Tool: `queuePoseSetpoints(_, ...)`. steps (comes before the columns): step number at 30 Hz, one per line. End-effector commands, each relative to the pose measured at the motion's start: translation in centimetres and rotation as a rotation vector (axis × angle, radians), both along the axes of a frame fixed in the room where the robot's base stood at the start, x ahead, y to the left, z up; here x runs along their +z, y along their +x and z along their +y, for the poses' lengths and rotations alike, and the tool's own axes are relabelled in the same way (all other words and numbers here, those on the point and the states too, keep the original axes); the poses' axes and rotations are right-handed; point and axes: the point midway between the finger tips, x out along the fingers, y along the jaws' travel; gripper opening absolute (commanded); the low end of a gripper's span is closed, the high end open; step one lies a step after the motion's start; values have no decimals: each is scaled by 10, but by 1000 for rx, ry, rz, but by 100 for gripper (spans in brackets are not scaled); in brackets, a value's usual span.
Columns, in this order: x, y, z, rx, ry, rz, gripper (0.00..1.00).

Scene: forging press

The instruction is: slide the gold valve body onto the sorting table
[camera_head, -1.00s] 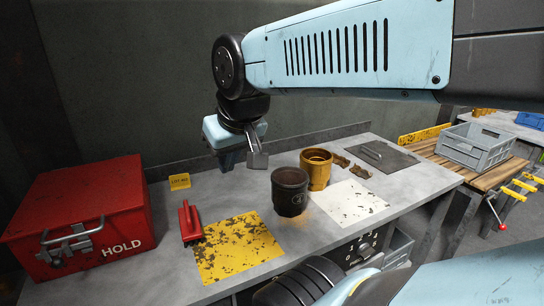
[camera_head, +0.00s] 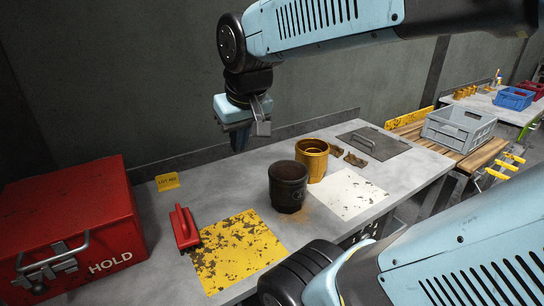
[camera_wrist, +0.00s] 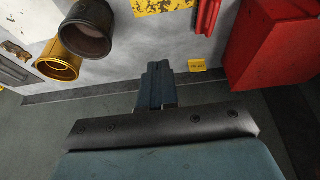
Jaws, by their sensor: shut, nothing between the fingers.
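The gold valve body (camera_head: 312,160) stands upright on a grey table (camera_head: 245,183), behind and touching or nearly touching a dark cup-shaped part (camera_head: 288,187). In the wrist view the gold valve body (camera_wrist: 58,62) is at the left, beside the dark part (camera_wrist: 86,30). I cannot tell which surface is the sorting table. My gripper (camera_head: 238,143) is shut and empty, pointing down above the table's back edge, left of the gold body and apart from it. Its closed fingers also show in the wrist view (camera_wrist: 156,72).
A red HOLD box (camera_head: 75,225), red brush-like tool (camera_head: 184,228) and yellow tag (camera_head: 167,181) stand at the left. Worn yellow (camera_head: 240,250) and white (camera_head: 350,195) patches mark the table. A grey crate (camera_head: 458,128) sits on a slatted surface at the right.

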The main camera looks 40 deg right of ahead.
Motion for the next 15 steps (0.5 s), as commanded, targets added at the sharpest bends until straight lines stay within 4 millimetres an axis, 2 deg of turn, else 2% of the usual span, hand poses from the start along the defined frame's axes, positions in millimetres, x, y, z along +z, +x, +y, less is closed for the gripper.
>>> queuePoseSetpoints(15,-45,73,-49,-177,-125,329,0)
